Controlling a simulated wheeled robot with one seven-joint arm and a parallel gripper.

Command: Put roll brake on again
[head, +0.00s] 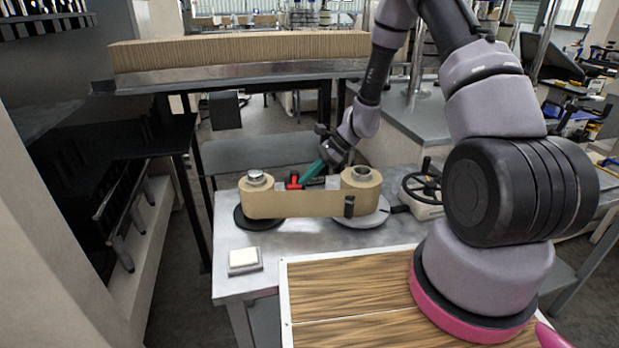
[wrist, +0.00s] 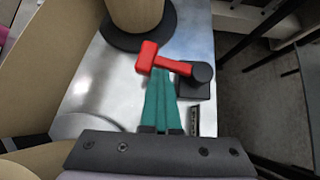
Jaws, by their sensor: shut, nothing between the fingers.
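The red brake lever (head: 294,183) stands between the two kraft paper rolls on the metal table. In the wrist view the red lever (wrist: 147,57) has a blocky end at left, and its arm runs right to a black round pivot (wrist: 202,72) on a dark base. My gripper (head: 303,178) has green fingers, which are shut and empty. In the wrist view the fingertips (wrist: 164,75) lie right at the lever's arm; I cannot tell whether they touch it.
The left roll (head: 256,182) and right roll (head: 362,178) stand on round plates, with a paper web in front of the lever. A black handwheel (head: 422,184) is at right. A white button box (head: 243,259) sits at the table's front left.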

